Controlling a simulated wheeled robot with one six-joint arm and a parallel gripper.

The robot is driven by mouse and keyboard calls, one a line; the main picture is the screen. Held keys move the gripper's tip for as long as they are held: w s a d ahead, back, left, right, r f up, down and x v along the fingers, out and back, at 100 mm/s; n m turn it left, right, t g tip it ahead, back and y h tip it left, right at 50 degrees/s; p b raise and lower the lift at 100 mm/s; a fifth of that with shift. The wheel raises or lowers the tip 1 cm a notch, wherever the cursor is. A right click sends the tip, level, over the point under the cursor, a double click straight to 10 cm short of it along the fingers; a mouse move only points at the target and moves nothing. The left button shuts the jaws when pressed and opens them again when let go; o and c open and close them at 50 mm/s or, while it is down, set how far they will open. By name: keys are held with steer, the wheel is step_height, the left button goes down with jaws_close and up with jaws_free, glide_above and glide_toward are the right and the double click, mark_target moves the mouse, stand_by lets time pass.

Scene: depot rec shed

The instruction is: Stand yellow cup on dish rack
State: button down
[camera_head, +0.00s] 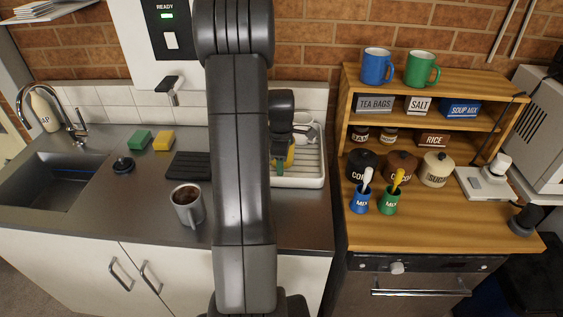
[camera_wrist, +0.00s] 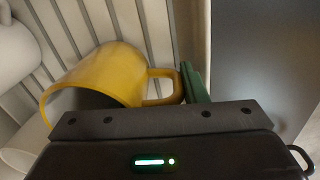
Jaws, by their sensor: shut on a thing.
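The yellow cup (camera_wrist: 115,75) is tilted on its side in the wrist view, its dark mouth facing the lower left and its handle to the right. My gripper (camera_wrist: 192,84) is shut on it at the handle side; the fingertips are mostly hidden. The white slatted dish rack (camera_wrist: 100,20) lies right behind the cup; I cannot tell whether they touch. In the head view the dish rack (camera_head: 317,165) stands at the back right of the counter. A sliver of the yellow cup (camera_head: 291,157) shows there below my gripper (camera_head: 282,140), and my arm hides much of both.
A white cup (camera_head: 304,131) is at the rack's back; white ware (camera_wrist: 18,45) is left of the yellow cup. A grey mug (camera_head: 187,206) of dark liquid, a black ribbed mat (camera_head: 190,166) and sponges (camera_head: 163,140) lie left of my arm. A wooden shelf unit (camera_head: 440,90) stands right.

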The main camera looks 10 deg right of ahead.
steer(key=c, duration=0.9)
jaws_free()
steer(key=shift+f, duration=0.1)
steer(key=shift+o, duration=0.2)
step_height(320, 180, up, 12)
steer(key=shift+s+a+r+b, duration=0.1)
steer(key=shift+s+r+b, duration=0.05)
steer(key=shift+b, duration=0.25)
step_height(320, 180, down, 13)
steer(key=shift+r+p, duration=0.15)
steer(key=shift+p, duration=0.25)
steer(key=shift+w+r, duration=0.2)
steer(key=shift+r, duration=1.9)
